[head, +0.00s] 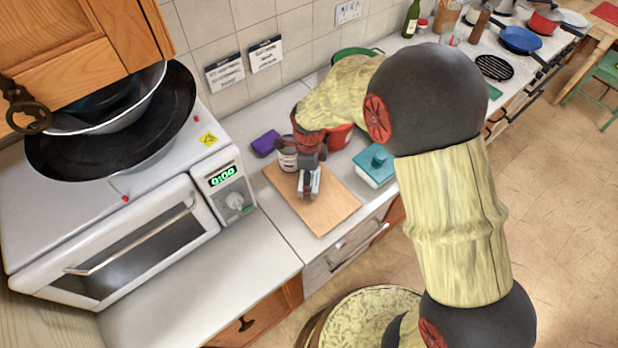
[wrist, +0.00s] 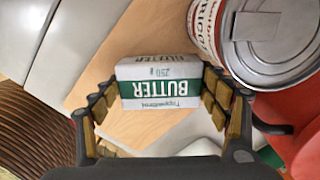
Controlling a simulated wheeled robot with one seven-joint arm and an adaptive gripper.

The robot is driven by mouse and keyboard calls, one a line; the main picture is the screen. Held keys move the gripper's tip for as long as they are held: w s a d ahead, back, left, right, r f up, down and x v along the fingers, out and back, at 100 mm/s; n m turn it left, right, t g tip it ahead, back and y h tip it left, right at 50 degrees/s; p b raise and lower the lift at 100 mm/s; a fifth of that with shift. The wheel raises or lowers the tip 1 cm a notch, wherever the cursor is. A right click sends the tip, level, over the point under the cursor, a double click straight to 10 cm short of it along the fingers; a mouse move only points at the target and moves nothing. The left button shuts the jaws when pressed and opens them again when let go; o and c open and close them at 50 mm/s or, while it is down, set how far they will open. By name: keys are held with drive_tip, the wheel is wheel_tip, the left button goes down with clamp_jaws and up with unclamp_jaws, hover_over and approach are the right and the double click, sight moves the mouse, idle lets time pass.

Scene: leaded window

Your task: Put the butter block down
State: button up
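The butter block (wrist: 160,88) is a white and green packet marked "BUTTER 250 g". It sits between the finger pads of my gripper (wrist: 162,100), which press on both its sides. In the head view the butter block (head: 309,184) shows at the tip of my gripper (head: 309,170), over the wooden board (head: 325,212). The board (wrist: 135,45) also lies behind the block in the wrist view. I cannot tell whether the block touches the board or hangs a little above it.
A tin (head: 287,155) stands close beside my gripper; it is large in the wrist view (wrist: 270,45). A purple packet (head: 265,143), a red pot (head: 338,137) and a teal-lidded dish (head: 376,164) are near. The microwave (head: 140,255) is left. The board's front part is clear.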

drive_tip(key=o, duration=0.4)
drive_tip(key=shift+c, duration=0.2)
wheel_tip(320, 180, up, 12)
drive_tip(key=p, duration=0.2)
drive_tip(key=s+d+r+n+t, duration=0.1)
drive_tip(key=s+d+r+n, duration=0.3)
drive_tip(key=r, duration=0.3)
drive_tip(key=s+d+r+n+t, duration=0.2)
drive_tip(key=s+d+r+n, duration=0.25)
drive_tip(key=r, duration=0.25)
drive_tip(key=s+d+r+n+t, duration=0.1)
drive_tip(key=s+d+r+n, duration=0.1)
drive_tip(key=s+n, duration=0.4)
drive_tip(key=s+d+r+n+t, duration=0.1)
drive_tip(key=s+d+r+n, duration=0.2)
drive_tip(key=s+d+n, duration=0.1)
drive_tip(key=s+n, duration=0.1)
drive_tip(key=s, duration=0.1)
drive_tip(key=shift+s+d+n+t, duration=0.25)
drive_tip(key=shift+s+n+t, duration=0.05)
drive_tip(key=shift+n, duration=0.05)
